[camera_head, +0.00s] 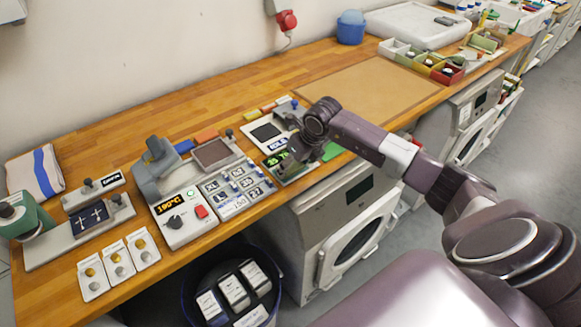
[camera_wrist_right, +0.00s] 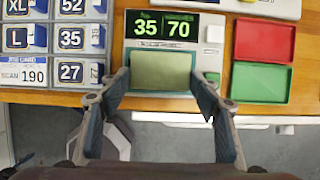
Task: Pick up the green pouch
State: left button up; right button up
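A flat, dull green rectangle (camera_wrist_right: 160,70) with a teal edge lies at the front of a device with a green "35 70" display (camera_wrist_right: 165,27). It looks like the green pouch, but I cannot tell it surely from the device's own plate. My right gripper (camera_wrist_right: 160,80) is open, with one finger on each side of the rectangle and nothing held. I cannot tell whether the fingers touch it. In the head view the right gripper (camera_head: 294,148) is over the same device (camera_head: 283,163) and partly hides it. My left gripper is not in view.
A red tray (camera_wrist_right: 265,40) and a green tray (camera_wrist_right: 260,83) lie right of the device. Drawers with size labels (camera_wrist_right: 72,40) stand to its left. The wooden bench (camera_head: 235,92) has free room behind; its front edge is close. A dark bin (camera_head: 185,285) stands below.

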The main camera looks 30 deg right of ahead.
jog(key=c, duration=0.4)
jog(key=shift+r, duration=0.15)
